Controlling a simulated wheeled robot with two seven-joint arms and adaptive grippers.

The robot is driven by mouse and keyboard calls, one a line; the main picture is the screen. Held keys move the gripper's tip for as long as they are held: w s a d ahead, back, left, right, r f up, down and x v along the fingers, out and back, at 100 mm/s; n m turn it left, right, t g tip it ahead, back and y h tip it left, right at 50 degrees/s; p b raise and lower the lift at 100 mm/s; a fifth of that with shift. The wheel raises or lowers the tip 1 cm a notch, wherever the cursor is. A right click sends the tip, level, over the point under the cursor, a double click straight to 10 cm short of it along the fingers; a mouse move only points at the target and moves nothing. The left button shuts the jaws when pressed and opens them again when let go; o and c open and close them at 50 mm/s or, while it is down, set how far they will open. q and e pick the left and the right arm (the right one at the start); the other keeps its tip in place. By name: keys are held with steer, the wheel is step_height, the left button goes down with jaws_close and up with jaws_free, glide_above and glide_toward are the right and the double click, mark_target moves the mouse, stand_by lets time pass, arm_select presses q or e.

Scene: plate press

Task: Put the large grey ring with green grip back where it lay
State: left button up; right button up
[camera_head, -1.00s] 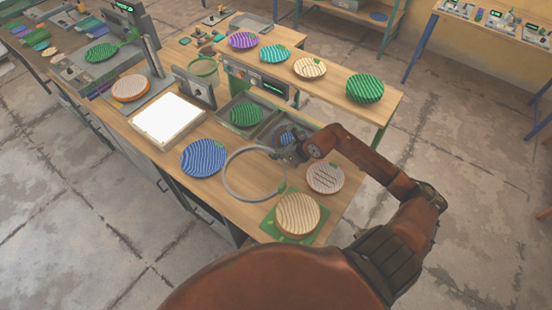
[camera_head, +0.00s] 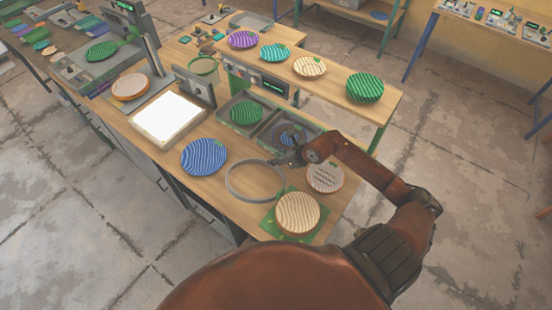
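The large grey ring (camera_head: 229,187) is low over the wooden worktop, close to flat, between the blue striped disc and the round wooden block. Whether it touches the worktop is hard to tell. Its green grip is not clear in this view. My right gripper (camera_head: 285,161) is at the ring's far right edge, with its fingers small and dark; it appears shut on the rim there. My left gripper is not in view.
A blue striped disc (camera_head: 203,157) lies left of the ring. A pale wooden block (camera_head: 298,213) on a green mat (camera_head: 269,225) and a grey-brown disc (camera_head: 325,177) are to the right. Metal trays (camera_head: 261,133) stand behind. A lit white panel (camera_head: 168,118) is further left.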

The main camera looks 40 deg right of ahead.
steer(key=shift+r, duration=0.35)
steer(key=shift+s+d+r, duration=0.15)
steer(key=shift+s+r, duration=0.05)
steer(key=shift+r, duration=0.1)
steer(key=v, duration=1.1)
steer(key=shift+b, duration=0.4)
